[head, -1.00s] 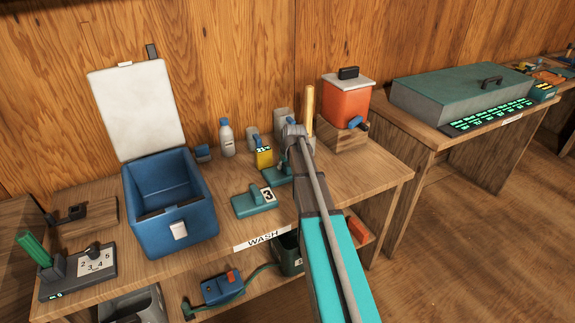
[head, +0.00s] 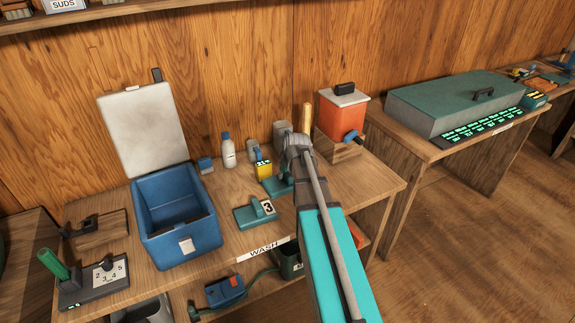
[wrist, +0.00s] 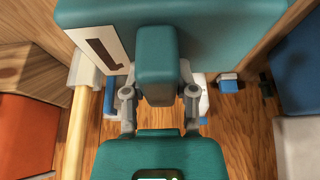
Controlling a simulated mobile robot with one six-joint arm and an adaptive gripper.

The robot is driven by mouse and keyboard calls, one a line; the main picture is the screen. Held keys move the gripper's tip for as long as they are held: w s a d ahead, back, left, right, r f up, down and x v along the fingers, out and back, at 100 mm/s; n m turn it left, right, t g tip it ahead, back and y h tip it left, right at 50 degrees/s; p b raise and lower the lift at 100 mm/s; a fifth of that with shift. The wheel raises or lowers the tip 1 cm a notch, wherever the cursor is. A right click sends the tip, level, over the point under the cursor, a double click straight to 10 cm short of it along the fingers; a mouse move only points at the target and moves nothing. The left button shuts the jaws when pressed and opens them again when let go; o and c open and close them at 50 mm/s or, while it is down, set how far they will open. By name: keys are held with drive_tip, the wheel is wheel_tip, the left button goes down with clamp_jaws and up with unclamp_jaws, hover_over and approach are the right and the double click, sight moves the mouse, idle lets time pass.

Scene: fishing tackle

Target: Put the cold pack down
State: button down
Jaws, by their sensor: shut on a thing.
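The cold pack (wrist: 230,28) is a large teal block with a raised teal grip and a white label bearing a dark mark. My gripper (wrist: 158,92) is shut on that raised grip (wrist: 156,62), one finger on each side, in the wrist view. In the head view my gripper (head: 297,143) is over the back right of the wash table (head: 345,190). The arm hides much of what it holds there, so I cannot tell the gap below the pack. A similar teal block with a "3" plate (head: 256,213) stands on the table.
An open blue cooler (head: 178,222) stands left on the table. A bottle (head: 228,150), a yellow-faced gauge (head: 263,170) and an orange container (head: 342,115) stand toward the back. Bare tabletop lies between the cooler and the "3" block, and at the right.

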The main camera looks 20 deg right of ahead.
sight(285, 184)
drive_tip(key=shift+s+a+r+p, duration=0.25)
drive_tip(key=shift+s+r, duration=0.1)
drive_tip(key=shift+s, duration=0.4)
drive_tip(key=shift+s+a+r+p, duration=0.25)
drive_tip(key=shift+s+a+r, duration=0.1)
drive_tip(key=shift+s, duration=0.4)
drive_tip(key=shift+s+a+r+p, duration=0.25)
drive_tip(key=shift+s+r, duration=0.1)
drive_tip(key=shift+s, duration=0.4)
drive_tip(key=shift+d, duration=0.1)
